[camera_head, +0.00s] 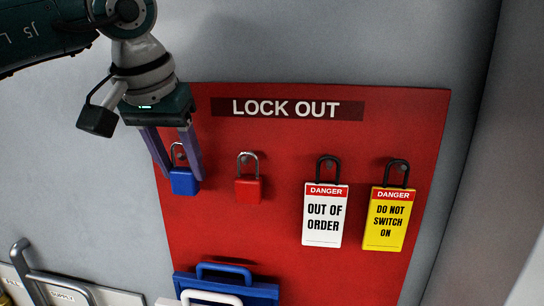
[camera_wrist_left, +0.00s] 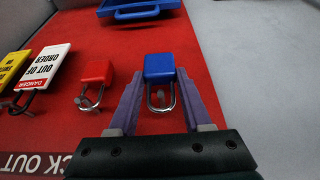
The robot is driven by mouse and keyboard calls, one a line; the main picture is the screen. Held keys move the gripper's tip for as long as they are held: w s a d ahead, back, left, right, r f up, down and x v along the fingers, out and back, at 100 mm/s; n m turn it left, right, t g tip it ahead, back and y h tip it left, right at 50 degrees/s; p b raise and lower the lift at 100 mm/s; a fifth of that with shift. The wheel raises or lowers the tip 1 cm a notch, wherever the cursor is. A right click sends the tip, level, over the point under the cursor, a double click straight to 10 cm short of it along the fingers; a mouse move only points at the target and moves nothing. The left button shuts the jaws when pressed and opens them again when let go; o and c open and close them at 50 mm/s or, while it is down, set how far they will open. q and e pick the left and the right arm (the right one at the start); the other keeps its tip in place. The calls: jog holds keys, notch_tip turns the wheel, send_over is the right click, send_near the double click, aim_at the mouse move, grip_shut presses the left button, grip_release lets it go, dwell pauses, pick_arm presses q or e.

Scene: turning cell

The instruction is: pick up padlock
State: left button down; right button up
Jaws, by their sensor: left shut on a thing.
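A blue padlock (camera_head: 184,181) hangs by its metal shackle from a peg at the upper left of the red lockout board (camera_head: 262,249). My left gripper (camera_head: 183,176) has its two purple fingers on either side of the blue body and is shut on it. In the left wrist view the blue padlock (camera_wrist_left: 159,68) sits between the fingertips of the left gripper (camera_wrist_left: 159,74), with the shackle towards the palm. A red padlock (camera_head: 248,190) hangs on the peg to its right; it also shows in the left wrist view (camera_wrist_left: 97,74). My right gripper is in neither view.
A white "out of order" tag (camera_head: 323,222) and a yellow "do not switch on" tag (camera_head: 386,226) hang further right. A blue-handled item (camera_head: 226,287) is low on the board. A grey handle (camera_head: 45,278) stands out at the lower left.

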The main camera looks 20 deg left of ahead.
pick_arm(q)
jog(key=s+d+b, duration=0.2)
jog(key=s+d, duration=0.2)
jog(key=s, duration=1.2)
dwell(0.5)
